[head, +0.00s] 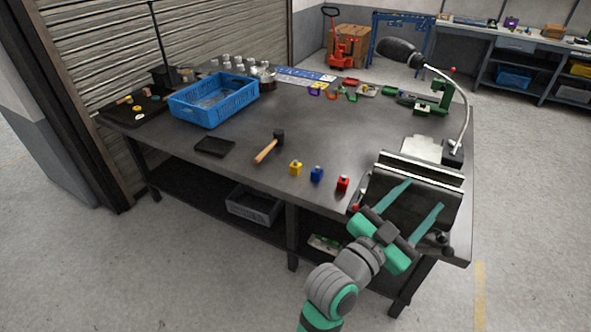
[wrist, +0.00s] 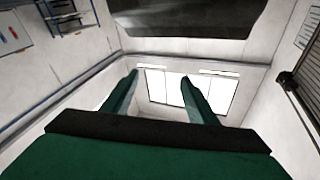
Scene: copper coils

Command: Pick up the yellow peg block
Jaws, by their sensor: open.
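The yellow peg block (head: 295,169) is a small block with a peg on top. It stands upright near the front edge of the dark workbench (head: 240,150), left of a blue peg block (head: 316,174) and a red peg block (head: 343,184). My gripper (head: 424,199) is open and empty, in front of the vise at the bench's right end, well to the right of the yellow peg block. In the wrist view, the two green fingers (wrist: 160,90) are spread apart and point toward the walls and bright ceiling panels. No peg block shows there.
A hammer (head: 270,148) and a small black tray (head: 215,147) lie left of the yellow peg block. A blue crate (head: 214,112) stands farther back. The vise (head: 425,175) and a lamp (head: 466,120) stand at the right. The bench middle is clear.

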